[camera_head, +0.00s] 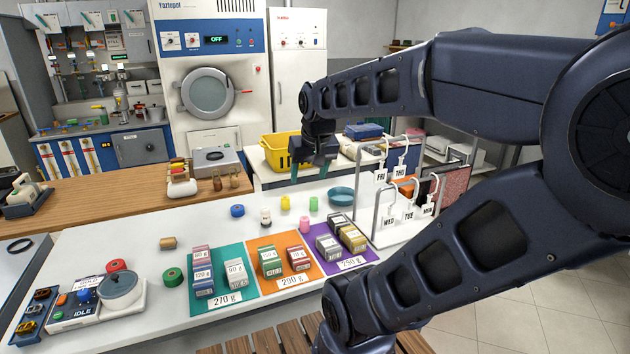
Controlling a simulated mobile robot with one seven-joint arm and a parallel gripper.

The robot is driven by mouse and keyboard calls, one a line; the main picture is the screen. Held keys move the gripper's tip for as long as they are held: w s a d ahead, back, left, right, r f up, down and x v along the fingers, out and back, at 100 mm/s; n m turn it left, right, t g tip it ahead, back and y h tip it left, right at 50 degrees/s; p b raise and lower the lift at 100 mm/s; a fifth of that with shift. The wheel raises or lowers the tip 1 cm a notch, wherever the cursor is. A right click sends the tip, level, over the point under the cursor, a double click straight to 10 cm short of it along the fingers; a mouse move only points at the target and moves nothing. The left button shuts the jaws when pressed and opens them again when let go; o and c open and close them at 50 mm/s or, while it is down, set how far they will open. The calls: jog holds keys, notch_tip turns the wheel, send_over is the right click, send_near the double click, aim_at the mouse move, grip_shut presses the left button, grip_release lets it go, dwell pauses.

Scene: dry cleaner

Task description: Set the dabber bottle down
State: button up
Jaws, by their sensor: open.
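My gripper (309,172) is open, with its fingers pointing down over the back of the white counter (130,270). Nothing shows between the fingers. Several small bottles or spools stand upright on the counter below and in front of it: a white one with a dark top (265,218), a pink one (304,225), a yellow one (285,203) and a light green one (313,204). All look apart from the fingers. Which of them is the dabber bottle, I cannot tell for sure.
A teal bowl (341,196) and a blue spool (237,211) lie nearby. Teal, orange and purple mats (322,268) carry stacked boxes in front. A rack with day tags (376,215) stands to the right. A yellow basket (281,152) is behind. The counter's left middle is mostly clear.

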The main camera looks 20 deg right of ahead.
jog(key=shift+s+d+f+n, duration=0.1)
jog(key=shift+s+f+n, duration=0.1)
jog(key=shift+s, duration=0.7)
jog(key=shift+s+f+n, duration=0.2)
jog(key=shift+s, duration=0.7)
